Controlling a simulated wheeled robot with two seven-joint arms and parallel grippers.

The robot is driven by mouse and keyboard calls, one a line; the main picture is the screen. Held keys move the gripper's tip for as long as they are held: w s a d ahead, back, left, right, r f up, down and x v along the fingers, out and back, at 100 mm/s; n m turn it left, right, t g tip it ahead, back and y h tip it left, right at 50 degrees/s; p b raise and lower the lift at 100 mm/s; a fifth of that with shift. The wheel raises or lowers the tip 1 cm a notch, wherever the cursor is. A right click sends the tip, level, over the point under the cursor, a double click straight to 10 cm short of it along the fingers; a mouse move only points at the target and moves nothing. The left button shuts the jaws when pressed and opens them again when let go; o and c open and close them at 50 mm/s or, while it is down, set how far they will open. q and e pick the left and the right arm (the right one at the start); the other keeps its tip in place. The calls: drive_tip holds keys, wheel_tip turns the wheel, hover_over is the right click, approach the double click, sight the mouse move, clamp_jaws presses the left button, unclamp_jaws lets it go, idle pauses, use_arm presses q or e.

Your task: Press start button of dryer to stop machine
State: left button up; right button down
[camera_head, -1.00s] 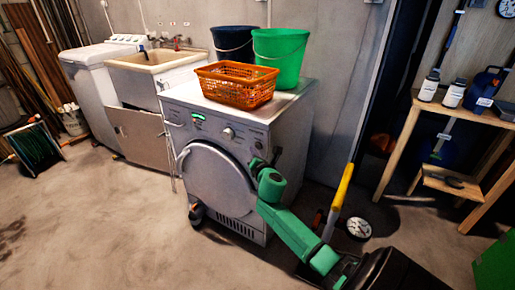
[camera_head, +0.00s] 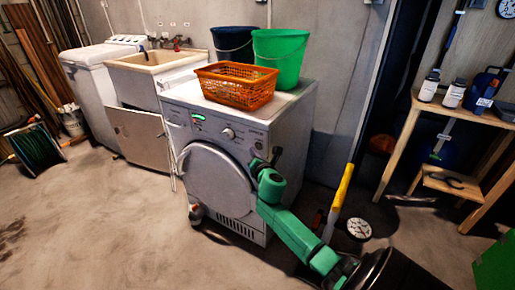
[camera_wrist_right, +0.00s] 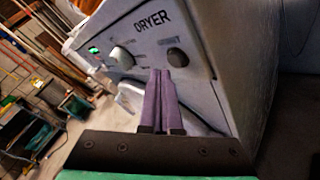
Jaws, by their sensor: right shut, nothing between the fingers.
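The dryer (camera_head: 215,165) is a grey front-loader with a round door, a knob (camera_head: 228,133) and a lit green display (camera_head: 198,117). In the right wrist view its panel reads DRYER, with the large knob (camera_wrist_right: 122,57) and a smaller round dark button (camera_wrist_right: 177,58) to its right. My right gripper (camera_head: 270,155) is at the panel's right end. In the right wrist view its purple fingers (camera_wrist_right: 160,75) are together and empty, their tips just below and left of the small button. I cannot tell whether they touch the panel. My left gripper is not in view.
An orange basket (camera_head: 236,87), a dark blue bucket (camera_head: 233,43) and a green bucket (camera_head: 280,55) stand on the dryer. A sink (camera_head: 150,66) is to the left. A wooden shelf (camera_head: 470,118) stands right. Open floor lies in front.

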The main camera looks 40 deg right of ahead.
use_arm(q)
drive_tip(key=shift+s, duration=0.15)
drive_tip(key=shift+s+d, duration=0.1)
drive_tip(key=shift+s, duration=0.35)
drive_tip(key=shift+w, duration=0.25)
use_arm(e)
drive_tip(key=shift+d, duration=0.15)
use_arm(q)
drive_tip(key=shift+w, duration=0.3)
use_arm(e)
drive_tip(key=shift+w+d, duration=0.15)
drive_tip(key=shift+d, duration=0.15)
drive_tip(key=shift+d, duration=0.15)
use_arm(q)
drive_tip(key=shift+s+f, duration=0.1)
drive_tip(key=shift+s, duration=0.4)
use_arm(e)
drive_tip(key=shift+w+d, duration=0.1)
drive_tip(key=shift+d, duration=0.15)
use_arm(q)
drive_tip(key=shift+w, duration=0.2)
